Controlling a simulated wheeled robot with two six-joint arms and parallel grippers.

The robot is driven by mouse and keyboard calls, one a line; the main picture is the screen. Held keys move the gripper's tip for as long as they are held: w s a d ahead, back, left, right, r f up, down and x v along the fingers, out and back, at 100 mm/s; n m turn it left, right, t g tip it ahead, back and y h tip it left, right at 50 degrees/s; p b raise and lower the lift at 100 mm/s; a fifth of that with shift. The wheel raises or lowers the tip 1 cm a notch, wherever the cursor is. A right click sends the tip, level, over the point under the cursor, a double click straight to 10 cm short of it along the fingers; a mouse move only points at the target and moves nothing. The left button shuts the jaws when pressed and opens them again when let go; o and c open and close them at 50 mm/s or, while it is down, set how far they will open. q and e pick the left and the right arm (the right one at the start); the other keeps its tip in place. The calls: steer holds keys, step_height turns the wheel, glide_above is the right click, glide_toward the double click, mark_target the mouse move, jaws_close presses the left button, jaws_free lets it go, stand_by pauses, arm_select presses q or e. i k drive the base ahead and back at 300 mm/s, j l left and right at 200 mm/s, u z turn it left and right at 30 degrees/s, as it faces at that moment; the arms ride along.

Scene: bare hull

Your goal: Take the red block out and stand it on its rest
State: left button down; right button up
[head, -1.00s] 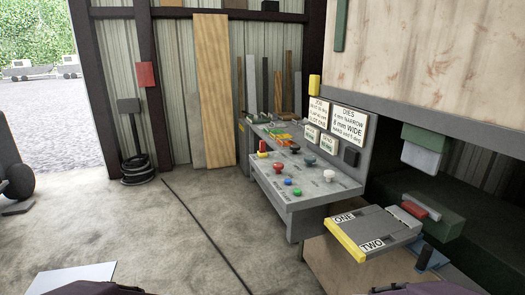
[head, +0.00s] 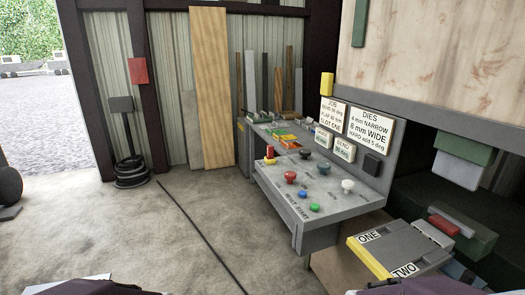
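A small red block (head: 444,225) lies at the right, low on the dark green machine body (head: 468,238), just behind the grey tray (head: 423,243) labelled ONE and TWO. A grey bar lies beside the block. I cannot tell how deep the block sits or whether anything holds it. No piece is clearly recognisable as its rest. Neither of my grippers shows; only dark parts of my arms show at the bottom edge.
A control panel (head: 325,190) with coloured buttons stands left of the tray, with label plates (head: 371,131) behind it. A yellow strip (head: 370,258) edges the tray. The concrete floor (head: 130,230) at left is open, crossed by a dark cable (head: 200,235).

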mark_target(270, 152)
steer(key=i+j, duration=0.45)
steer(key=i, duration=0.15)
steer(key=i+j, duration=0.9)
steer(key=i, duration=0.25)
steer(key=l+z, duration=0.05)
